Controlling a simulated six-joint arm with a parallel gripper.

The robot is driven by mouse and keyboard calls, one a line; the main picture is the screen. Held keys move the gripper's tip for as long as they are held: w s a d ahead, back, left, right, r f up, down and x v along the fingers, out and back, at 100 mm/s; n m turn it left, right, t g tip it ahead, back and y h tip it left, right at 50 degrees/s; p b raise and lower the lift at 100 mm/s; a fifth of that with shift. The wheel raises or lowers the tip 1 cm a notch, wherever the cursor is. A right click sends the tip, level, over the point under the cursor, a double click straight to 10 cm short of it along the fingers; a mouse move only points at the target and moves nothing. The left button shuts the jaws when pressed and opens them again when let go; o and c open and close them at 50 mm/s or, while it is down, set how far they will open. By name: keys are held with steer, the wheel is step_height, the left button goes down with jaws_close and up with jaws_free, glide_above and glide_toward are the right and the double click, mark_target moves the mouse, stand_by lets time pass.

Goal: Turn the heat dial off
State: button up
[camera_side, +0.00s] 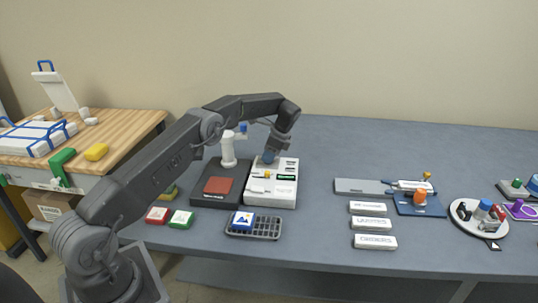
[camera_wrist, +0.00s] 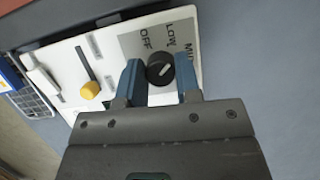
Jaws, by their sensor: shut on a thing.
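The heat dial (camera_wrist: 157,79) is a round black knob with a white pointer line, on a grey patch of the white control panel (camera_wrist: 110,60). Around it I read OFF, LOW and part of MID. The pointer line slants up and right, roughly towards MID. My gripper (camera_wrist: 160,84) has its blue fingers on either side of the dial, shut on it. In the side view my gripper (camera_side: 269,157) reaches down to the far end of the white panel unit (camera_side: 285,198), and the dial is hidden there.
A yellow-knobbed slider (camera_wrist: 90,89) sits left of the dial on the panel. Beside the unit are a black base with a red pad (camera_side: 218,186) and a white post (camera_side: 228,150). A dark tray (camera_side: 265,232) holding a blue block stands in front. The table to the right is clear nearby.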

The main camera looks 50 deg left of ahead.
steer(key=o, duration=0.9)
steer(key=v, duration=0.6)
steer(key=shift+w+r, duration=0.1)
steer(key=shift+d+r, duration=0.2)
steer(key=shift+r, duration=0.4)
steer(key=shift+o, duration=0.2)
